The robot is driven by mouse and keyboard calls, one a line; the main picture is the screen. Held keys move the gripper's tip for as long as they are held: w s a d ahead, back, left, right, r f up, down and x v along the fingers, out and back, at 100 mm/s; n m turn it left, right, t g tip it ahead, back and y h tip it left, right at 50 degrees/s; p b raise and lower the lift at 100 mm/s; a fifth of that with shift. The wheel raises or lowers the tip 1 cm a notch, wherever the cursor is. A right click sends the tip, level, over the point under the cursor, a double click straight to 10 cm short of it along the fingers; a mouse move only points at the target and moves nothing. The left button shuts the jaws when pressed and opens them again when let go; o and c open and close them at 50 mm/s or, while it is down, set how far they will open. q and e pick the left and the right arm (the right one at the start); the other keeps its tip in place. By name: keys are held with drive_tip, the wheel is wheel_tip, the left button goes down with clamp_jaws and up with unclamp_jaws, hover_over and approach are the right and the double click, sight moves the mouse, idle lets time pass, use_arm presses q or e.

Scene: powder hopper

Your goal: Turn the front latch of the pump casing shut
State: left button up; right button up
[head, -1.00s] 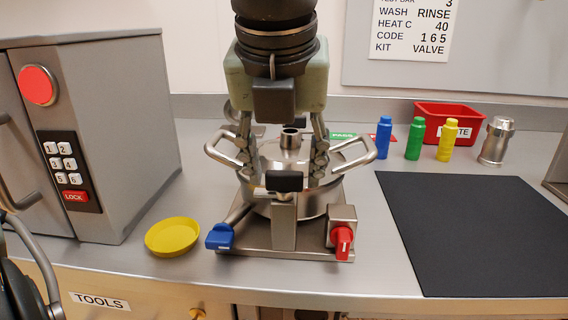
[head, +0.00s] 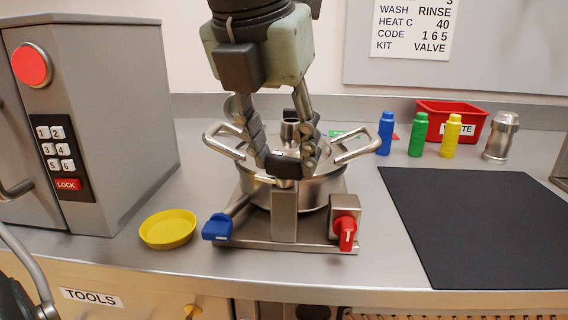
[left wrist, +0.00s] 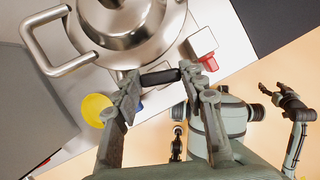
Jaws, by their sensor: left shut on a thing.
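The pump casing (head: 331,188) is a round steel vessel with a lid and two looped side handles, on a steel base plate. Its front latch (head: 284,212) is an upright steel post topped by a black grip (head: 283,167). My left gripper (head: 285,163) comes down from above with one finger on each side of the black grip and is shut on it. The left wrist view shows the grip (left wrist: 160,77) between the fingertips. The fingers hide the grip's ends. My right gripper (left wrist: 273,89) shows small in the left wrist view, empty, its fingers apart.
A blue lever (head: 217,227) and a red knob (head: 347,233) flank the latch. A yellow dish (head: 168,229) lies left, beside a grey keypad cabinet (head: 130,120). A black mat (head: 470,225) lies right. Bottles, a red bin (head: 470,118) and a steel canister (head: 501,137) stand behind.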

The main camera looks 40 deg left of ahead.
use_arm(q)
drive_tip(key=m+h+b, duration=0.1)
drive_tip(key=m, duration=0.2)
drive_tip(key=shift+a+m+h, duration=0.1)
drive_tip(key=shift+m+h, duration=0.3)
drive_tip(key=shift+m, duration=0.4)
drive_tip(key=shift+m+h, duration=0.4)
drive_tip(key=shift+m, duration=0.6)
drive_tip(key=shift+a+m+p, duration=0.1)
drive_tip(key=shift+m+p, duration=0.25)
drive_tip(key=shift+m, duration=0.05)
drive_tip(key=m+h+p, duration=0.1)
drive_tip(key=m, duration=0.1)
drive_tip(key=m+g+p, duration=0.1)
drive_tip(key=m, duration=0.2)
drive_tip(key=shift+a+g+h+p, duration=0.1)
drive_tip(key=shift+g+h+p, duration=0.2)
drive_tip(key=shift+h+p, duration=0.1)
drive_tip(key=shift+w+m+g+p, duration=0.1)
drive_tip(key=shift+m+g+p, duration=0.25)
drive_tip(key=shift+m, duration=0.55)
use_arm(e)
wheel_tip(320, 180, down, 6)
drive_tip(key=shift+w, duration=0.3)
drive_tip(key=shift+a+f, duration=0.1)
